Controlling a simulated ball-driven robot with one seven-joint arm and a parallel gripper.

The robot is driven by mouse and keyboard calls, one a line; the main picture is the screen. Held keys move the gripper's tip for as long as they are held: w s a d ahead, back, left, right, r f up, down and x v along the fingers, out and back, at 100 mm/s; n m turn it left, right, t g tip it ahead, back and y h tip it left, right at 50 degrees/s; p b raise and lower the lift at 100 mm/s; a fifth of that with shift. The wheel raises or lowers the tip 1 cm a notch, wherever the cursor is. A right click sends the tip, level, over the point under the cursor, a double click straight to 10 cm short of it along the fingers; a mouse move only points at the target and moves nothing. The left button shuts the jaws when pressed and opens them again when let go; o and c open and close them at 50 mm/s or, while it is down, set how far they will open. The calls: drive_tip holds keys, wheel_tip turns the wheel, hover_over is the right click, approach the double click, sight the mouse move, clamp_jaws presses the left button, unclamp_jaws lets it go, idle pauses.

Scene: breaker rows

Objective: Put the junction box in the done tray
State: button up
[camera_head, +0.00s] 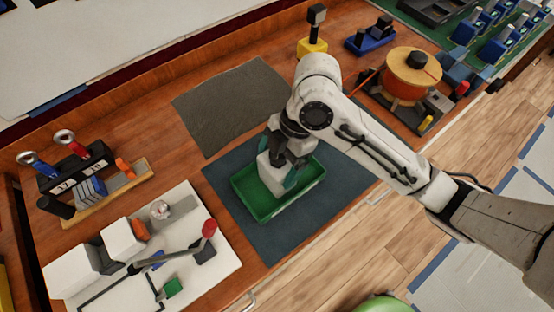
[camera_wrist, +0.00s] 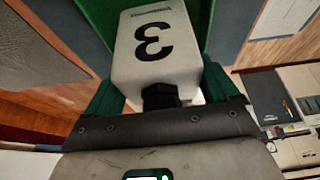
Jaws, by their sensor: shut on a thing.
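The junction box, a white box with a black 3 (camera_wrist: 155,45), sits between my green fingers in the wrist view. My gripper (camera_wrist: 158,82) is shut on it. In the head view the white box (camera_head: 271,176) is at my gripper (camera_head: 283,164), over the back left part of a green tray (camera_head: 257,208), which I take to be the done tray. Whether the box touches the tray floor cannot be told. The tray lies on a dark blue-grey mat (camera_head: 245,238). Its back edge is partly hidden by my gripper. Part of the tray also shows in the wrist view (camera_wrist: 97,22).
An empty grey mat (camera_head: 228,105) lies behind. A white board (camera_head: 196,245) with boxes and a red-knobbed lever is at left, and a wooden rack (camera_head: 110,192) with levers behind it. An orange spool (camera_head: 405,82) stands at right, a yellow-based block (camera_head: 312,46) at the back.

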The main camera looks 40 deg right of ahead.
drive_tip(key=o, duration=1.3)
drive_tip(key=shift+r+p, duration=0.25)
drive_tip(key=shift+p, duration=0.15)
drive_tip(key=v, duration=1.1)
drive_tip(key=shift+d+r+b, duration=0.25)
drive_tip(key=shift+r+b, duration=0.1)
